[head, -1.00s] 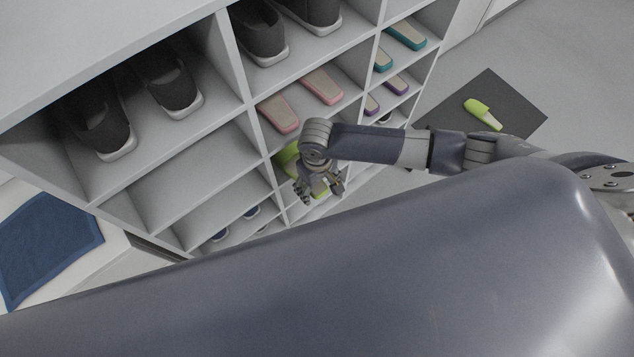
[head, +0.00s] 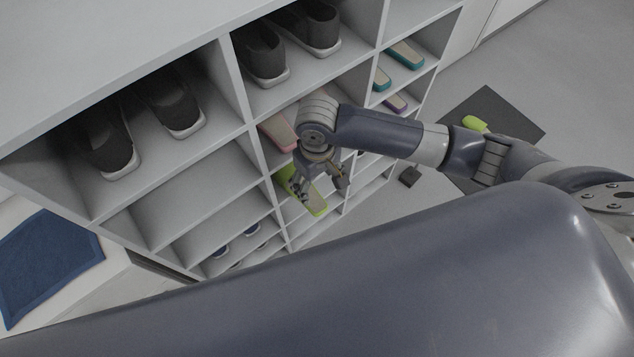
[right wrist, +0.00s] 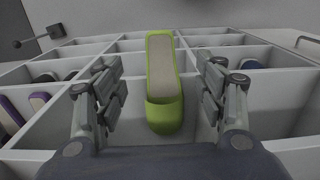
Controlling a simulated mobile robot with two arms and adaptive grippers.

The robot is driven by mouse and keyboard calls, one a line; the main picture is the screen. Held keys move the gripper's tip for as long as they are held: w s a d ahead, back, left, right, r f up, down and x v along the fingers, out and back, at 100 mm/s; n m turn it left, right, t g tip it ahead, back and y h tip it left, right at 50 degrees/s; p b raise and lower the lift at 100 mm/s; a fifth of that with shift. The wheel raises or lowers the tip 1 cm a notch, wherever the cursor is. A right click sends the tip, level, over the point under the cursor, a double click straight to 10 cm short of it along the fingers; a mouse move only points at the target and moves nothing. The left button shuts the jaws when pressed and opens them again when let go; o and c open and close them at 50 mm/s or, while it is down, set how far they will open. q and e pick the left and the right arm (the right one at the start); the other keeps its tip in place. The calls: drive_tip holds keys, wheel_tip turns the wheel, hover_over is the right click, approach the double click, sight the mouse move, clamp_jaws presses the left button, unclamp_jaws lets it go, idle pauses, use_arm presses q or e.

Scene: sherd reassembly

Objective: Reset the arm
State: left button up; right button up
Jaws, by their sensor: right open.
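My right gripper (head: 322,190) is open and empty in front of the shoe rack (head: 245,90). A lime green slipper (head: 318,204) lies in a lower compartment, just beyond and below the fingers, partly hidden by them. In the right wrist view the same slipper (right wrist: 162,82) shows between the two spread fingers, toe towards me, with a gap on each side. My left gripper is not in view.
Another green slipper (head: 474,124) lies on the dark mat (head: 510,115), partly hidden behind my right arm. Dark shoes (head: 175,105) and pink (head: 278,132), teal (head: 405,54) and purple (head: 396,103) slippers fill other compartments. A blue cloth (head: 48,262) lies at left.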

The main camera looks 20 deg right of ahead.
idle(0.4)
drive_tip(key=s+a+r+t+y, duration=0.2)
drive_tip(key=s+a+y, duration=0.1)
drive_tip(key=s+a, duration=0.25)
drive_tip(key=s+d+m+t+h, duration=0.1)
drive_tip(key=s+d+h, duration=0.1)
drive_tip(key=s+d, duration=0.35)
drive_tip(key=s+d+m+t+h, duration=0.1)
drive_tip(key=s+d, duration=0.2)
drive_tip(key=d, duration=0.6)
wheel_tip(320, 180, down, 25)
drive_tip(key=g, duration=0.2)
drive_tip(key=s+d+f+g, duration=0.1)
drive_tip(key=s+d+f, duration=0.2)
drive_tip(key=s+f, duration=1.4)
drive_tip(key=shift+s, duration=0.3)
